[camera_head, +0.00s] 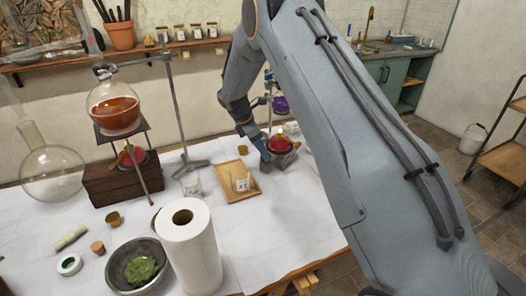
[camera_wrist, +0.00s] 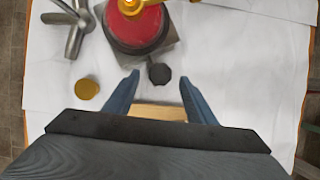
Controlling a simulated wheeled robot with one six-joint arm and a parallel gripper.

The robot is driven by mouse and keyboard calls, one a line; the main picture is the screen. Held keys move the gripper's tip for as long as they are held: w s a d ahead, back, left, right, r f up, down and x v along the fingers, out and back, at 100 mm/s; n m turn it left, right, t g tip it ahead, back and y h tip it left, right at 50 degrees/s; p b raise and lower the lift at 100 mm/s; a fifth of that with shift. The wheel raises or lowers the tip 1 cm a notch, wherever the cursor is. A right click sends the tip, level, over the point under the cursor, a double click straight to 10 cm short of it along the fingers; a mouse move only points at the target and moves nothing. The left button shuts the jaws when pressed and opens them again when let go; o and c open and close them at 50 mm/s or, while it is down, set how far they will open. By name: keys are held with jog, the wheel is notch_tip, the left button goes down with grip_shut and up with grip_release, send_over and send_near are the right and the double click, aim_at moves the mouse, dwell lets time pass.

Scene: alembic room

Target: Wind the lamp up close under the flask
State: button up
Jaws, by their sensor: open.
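A red lamp with a yellow top (camera_wrist: 138,22) stands on a grey square platform (camera_wrist: 165,48) in the wrist view; it also shows in the head view (camera_head: 279,143), partly behind my arm. A dark round knob (camera_wrist: 159,73) sticks out at the platform's near side. My gripper (camera_wrist: 160,77) is open, its two fingertips on either side of the knob and apart from it. In the head view a round flask of amber liquid (camera_head: 115,108) sits on a stand above another red lamp (camera_head: 132,156) on a wooden block. Any flask above the platform lamp is hidden or unclear.
A wooden tray (camera_head: 238,190) with a small jar lies left of my gripper. A paper towel roll (camera_head: 189,235), a grey bowl (camera_head: 138,266) and an empty glass flask (camera_head: 51,172) stand further left. A metal stand foot (camera_wrist: 75,38) is near the lamp. White cloth is bare at right.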

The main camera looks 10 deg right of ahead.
jog(key=shift+x, duration=0.9)
jog(key=shift+c, duration=0.5)
jog(key=c, duration=1)
jog(key=shift+o, duration=0.3)
